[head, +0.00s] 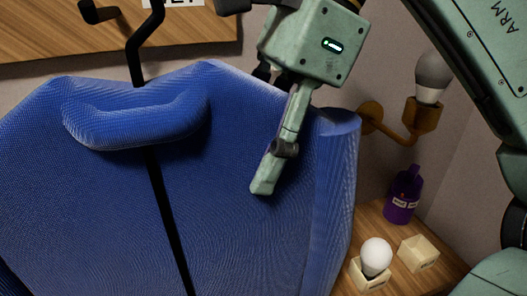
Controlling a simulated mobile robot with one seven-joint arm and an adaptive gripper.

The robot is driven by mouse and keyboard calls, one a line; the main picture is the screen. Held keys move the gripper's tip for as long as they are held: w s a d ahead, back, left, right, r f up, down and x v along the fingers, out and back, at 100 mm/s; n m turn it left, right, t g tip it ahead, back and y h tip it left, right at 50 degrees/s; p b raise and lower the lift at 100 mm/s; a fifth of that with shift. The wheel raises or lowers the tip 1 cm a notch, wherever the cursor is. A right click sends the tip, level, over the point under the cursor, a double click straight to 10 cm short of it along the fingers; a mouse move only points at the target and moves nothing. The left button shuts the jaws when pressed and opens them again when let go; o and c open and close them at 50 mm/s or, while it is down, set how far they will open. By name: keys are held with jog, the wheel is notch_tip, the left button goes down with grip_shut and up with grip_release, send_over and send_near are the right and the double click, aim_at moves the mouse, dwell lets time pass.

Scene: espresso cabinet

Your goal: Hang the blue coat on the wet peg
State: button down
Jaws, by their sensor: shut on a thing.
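The blue coat (235,225) fills the lower left and middle of the head view, with a rolled collar and a black strip down its front. My gripper (264,187) is shut on the coat's upper right shoulder. One finger lies over the front of the cloth; the other is mostly hidden. A black bent hook (136,58) rises from behind the collar and runs out of the top of the view. I cannot tell whether it belongs to the coat or the wall. A black peg (98,12) shows on the board, beside a partly cut-off white label (175,3).
The wooden board (50,38) is on the wall at upper left. A wall lamp with a bulb (432,75) sticks out right of the coat. Below it, a wooden surface (385,240) holds a purple bottle (403,200), a bulb in a small box (375,257) and another small box (418,252).

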jog(key=shift+w+a, duration=2.4)
jog(key=shift+w, duration=3.2)
jog(key=shift+s+a+f+b, duration=0.1)
jog(key=shift+s+a+f, duration=0.15)
jog(key=shift+a, duration=0.35)
jog(key=shift+s+a+f+b, duration=0.1)
jog(key=shift+s+a+f, duration=0.15)
jog(key=shift+a, duration=0.35)
jog(key=shift+s+a+f+b, duration=0.1)
jog(key=shift+s+a+f, duration=0.15)
jog(key=shift+a, duration=0.35)
jog(key=c, duration=0.7)
grip_release()
